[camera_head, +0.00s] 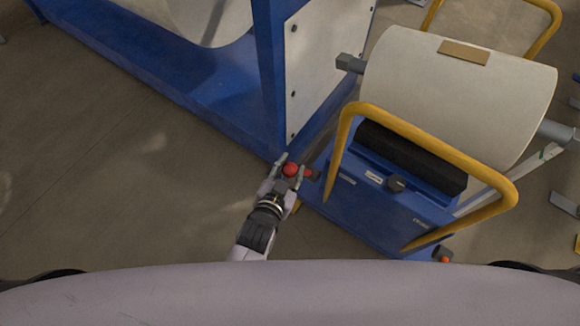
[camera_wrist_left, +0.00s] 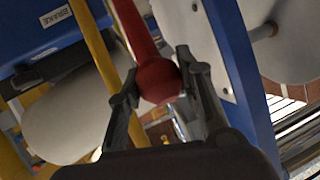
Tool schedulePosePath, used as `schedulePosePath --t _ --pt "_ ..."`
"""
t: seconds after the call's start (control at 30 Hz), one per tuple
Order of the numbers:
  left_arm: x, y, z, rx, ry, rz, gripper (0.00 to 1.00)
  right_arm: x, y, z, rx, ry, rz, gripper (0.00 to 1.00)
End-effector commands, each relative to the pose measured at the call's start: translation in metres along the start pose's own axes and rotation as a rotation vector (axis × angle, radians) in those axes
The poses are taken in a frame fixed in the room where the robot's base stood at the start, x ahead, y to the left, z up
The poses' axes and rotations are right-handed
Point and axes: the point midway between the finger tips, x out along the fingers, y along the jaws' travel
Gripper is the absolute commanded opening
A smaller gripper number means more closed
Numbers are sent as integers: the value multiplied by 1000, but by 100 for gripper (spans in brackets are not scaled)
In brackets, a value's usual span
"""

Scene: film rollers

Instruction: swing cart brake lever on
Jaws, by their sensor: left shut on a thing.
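The cart (camera_head: 385,205) is blue with a yellow tube handle, and it carries a large cream roll (camera_head: 450,90). The brake lever is red with a ball knob (camera_head: 290,169). My left gripper (camera_head: 291,172) is shut on this knob beside the cart's left front corner. In the left wrist view the red lever (camera_wrist_left: 137,32) runs up from the knob (camera_wrist_left: 158,80), which sits between my left gripper's fingers (camera_wrist_left: 158,84). A "BRAKE" label (camera_wrist_left: 56,16) shows on the blue panel there. The lever's pivot is hidden. My right gripper is not in view.
A blue machine frame (camera_head: 268,80) with a pale plate (camera_head: 315,60) stands close behind and left of the gripper. The yellow handle (camera_head: 430,145) arches over the cart's front. The floor (camera_head: 110,190) at left is clear.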

Motion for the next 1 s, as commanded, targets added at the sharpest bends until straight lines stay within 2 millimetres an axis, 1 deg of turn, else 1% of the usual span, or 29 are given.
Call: schedulePosePath --t 0.17,0.27,0.37,0.57,0.7,0.8,1.0 --pt "-7 0 10 0 -7 1 0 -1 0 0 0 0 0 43" --pt "-14 -1 21 1 -10 1 0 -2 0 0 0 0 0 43" --pt "-23 -2 37 2 -13 2 0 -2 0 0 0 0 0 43" --pt "-41 -2 78 2 -16 2 0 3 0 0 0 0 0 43" --pt "-50 -2 110 2 -15 2 0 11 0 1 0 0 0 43" --pt "-54 0 131 2 -15 2 0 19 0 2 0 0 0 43" --pt "-57 2 166 2 -12 1 0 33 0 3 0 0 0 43"
